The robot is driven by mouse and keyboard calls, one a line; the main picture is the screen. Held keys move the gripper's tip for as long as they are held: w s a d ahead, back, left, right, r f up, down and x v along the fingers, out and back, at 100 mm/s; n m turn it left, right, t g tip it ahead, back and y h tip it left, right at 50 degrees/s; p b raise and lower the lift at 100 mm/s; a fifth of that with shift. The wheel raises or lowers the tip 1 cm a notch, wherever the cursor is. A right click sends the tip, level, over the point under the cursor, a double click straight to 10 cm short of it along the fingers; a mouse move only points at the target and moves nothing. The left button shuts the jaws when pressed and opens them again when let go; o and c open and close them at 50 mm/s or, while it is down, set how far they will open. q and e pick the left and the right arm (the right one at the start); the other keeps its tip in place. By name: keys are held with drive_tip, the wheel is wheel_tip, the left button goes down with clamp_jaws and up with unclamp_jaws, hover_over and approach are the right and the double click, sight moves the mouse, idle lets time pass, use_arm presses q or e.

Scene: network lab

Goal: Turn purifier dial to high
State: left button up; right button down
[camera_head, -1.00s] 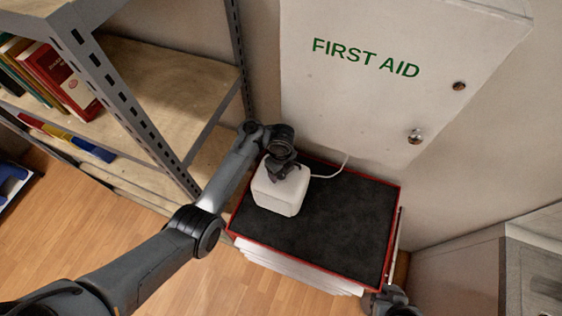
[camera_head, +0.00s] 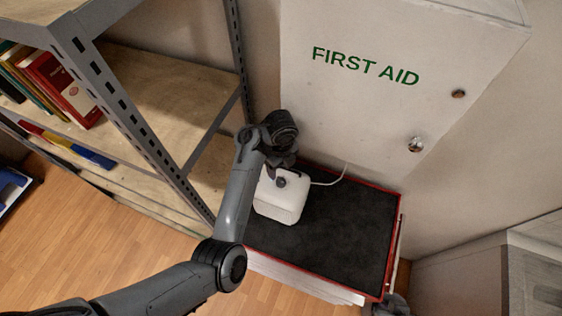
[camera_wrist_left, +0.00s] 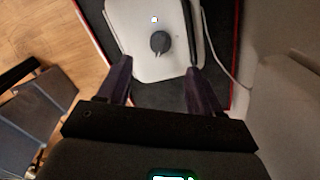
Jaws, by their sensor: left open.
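The purifier (camera_head: 280,207) is a white rounded box standing on the black top of a red-edged cart. Its round dark dial (camera_head: 281,183) is on the upper face. In the left wrist view the dial (camera_wrist_left: 160,41) shows a thin pale mark toward its lower side, and a small lit spot is on the purifier (camera_wrist_left: 140,62) beyond it. My left gripper (camera_head: 283,165) is open and empty, just behind the dial in the head view. In the left wrist view its fingers (camera_wrist_left: 157,70) are spread below the dial, apart from it.
The first aid cabinet (camera_head: 390,110) is on the wall behind the cart. A metal shelf (camera_head: 160,110) with books stands left, close to my left arm. A white cord (camera_head: 335,180) runs from the purifier toward the wall. The cart's black top (camera_head: 350,230) is clear at right.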

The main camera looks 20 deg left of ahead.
use_arm(q)
drive_tip(key=shift+r, duration=0.95)
drive_tip(key=s+a+f+n, duration=0.1)
drive_tip(key=s+n, duration=0.1)
drive_tip(key=s+a+f+n, duration=0.1)
drive_tip(key=s+f+n, duration=0.1)
drive_tip(key=s+a+f+n, duration=0.2)
drive_tip(key=shift+s+t, duration=0.25)
drive_tip(key=shift+t, duration=0.05)
drive_tip(key=s+a+r+n+t, duration=0.1)
drive_tip(key=s+r+n+t, duration=0.1)
drive_tip(key=s+n, duration=1.3)
drive_tip(key=s+t, duration=0.1)
drive_tip(key=s, duration=0.4)
drive_tip(key=shift+s+a+r, duration=0.2)
drive_tip(key=shift+s+a, duration=0.15)
